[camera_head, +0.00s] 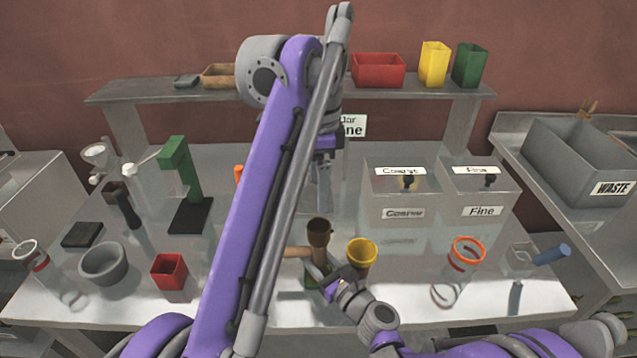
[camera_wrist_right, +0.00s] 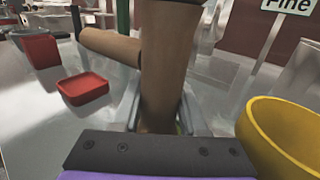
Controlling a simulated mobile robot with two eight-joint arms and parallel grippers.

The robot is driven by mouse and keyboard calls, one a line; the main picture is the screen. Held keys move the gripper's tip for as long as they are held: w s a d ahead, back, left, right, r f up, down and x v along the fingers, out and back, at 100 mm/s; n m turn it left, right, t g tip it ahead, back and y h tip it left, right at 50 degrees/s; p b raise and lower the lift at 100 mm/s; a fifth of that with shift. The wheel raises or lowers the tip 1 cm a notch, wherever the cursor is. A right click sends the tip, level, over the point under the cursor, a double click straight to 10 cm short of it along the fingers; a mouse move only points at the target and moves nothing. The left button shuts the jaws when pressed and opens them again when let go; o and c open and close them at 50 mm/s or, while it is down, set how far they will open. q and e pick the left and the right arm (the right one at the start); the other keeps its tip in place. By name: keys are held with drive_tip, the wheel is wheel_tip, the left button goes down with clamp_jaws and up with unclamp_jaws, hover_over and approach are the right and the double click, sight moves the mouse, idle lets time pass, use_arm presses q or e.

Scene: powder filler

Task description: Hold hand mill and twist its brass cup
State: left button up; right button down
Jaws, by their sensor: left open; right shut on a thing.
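The hand mill (camera_head: 320,256) stands near the front middle of the table, with a wooden body, a tan side handle and a dark brown cup (camera_head: 319,230) on top. In the right wrist view, the mill's body (camera_wrist_right: 168,60) is between the fingers of my right gripper (camera_wrist_right: 162,120), which is shut on it. The right gripper (camera_head: 333,281) comes from the lower right in the head view. My left gripper (camera_head: 322,198) is open, points down, and shows above and behind the cup. I cannot tell whether the brown cup is the brass one.
A yellow cup (camera_head: 361,257) is close to the mill's right, and also in the right wrist view (camera_wrist_right: 285,135). A red box (camera_head: 169,272) and grey bowl (camera_head: 105,264) stand left. Clear Coarse (camera_head: 398,200) and Fine (camera_head: 480,200) bins stand behind right. My left arm hides the table's middle.

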drive_tip(key=shift+c, duration=1.8)
unclamp_jaws()
